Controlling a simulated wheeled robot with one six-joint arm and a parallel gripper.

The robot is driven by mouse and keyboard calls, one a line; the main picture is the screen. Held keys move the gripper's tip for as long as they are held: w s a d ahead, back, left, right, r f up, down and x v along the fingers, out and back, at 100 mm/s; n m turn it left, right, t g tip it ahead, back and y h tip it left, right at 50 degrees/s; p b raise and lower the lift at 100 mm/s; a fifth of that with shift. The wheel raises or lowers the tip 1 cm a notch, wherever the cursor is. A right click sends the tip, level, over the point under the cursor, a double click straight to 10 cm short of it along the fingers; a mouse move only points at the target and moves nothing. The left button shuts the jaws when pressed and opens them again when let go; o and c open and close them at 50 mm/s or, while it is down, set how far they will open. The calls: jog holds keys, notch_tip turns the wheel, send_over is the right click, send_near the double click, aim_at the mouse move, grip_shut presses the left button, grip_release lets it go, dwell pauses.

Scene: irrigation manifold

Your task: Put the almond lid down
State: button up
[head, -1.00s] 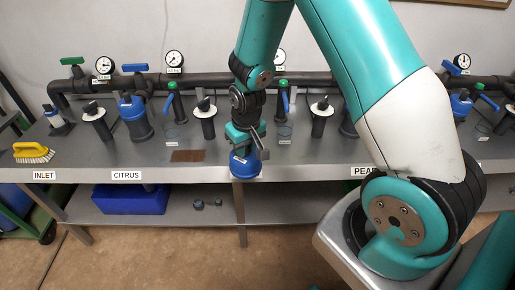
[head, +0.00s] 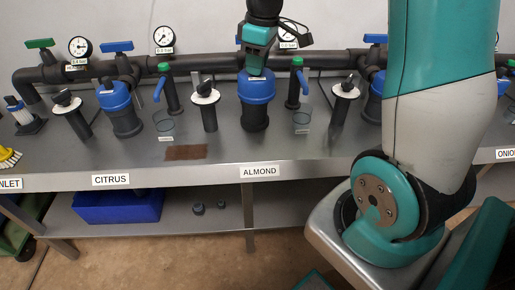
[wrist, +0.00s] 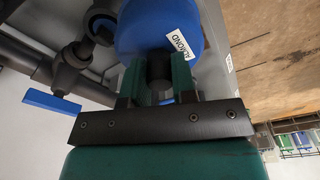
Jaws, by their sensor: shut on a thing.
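The almond lid (head: 257,88) is a blue cap. In the wrist view the lid (wrist: 150,22) carries a white ALMOND label, and a dark stub on it is between my fingers. My gripper (head: 255,70) is above the lid, pointing down, shut on it; its green fingers also show in the wrist view (wrist: 157,85). The lid is at the top of the dark almond filter body (head: 254,118), behind the ALMOND sign (head: 260,171). I cannot tell whether it is seated or just above the rim.
The citrus filter (head: 122,110) with its blue lid stands to the left. White-collared dark posts (head: 207,105) (head: 343,100), green-topped pipes with blue levers (head: 170,90) and clear cups (head: 302,120) stand close by. A brown patch (head: 186,152) lies on the otherwise bare front bench (head: 215,168).

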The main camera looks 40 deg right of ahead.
notch_tip(320, 180, down, 19)
jog(key=shift+f+b, duration=0.1)
jog(key=shift+b, duration=0.25)
jog(key=shift+f, duration=0.1)
jog(key=o, duration=0.9)
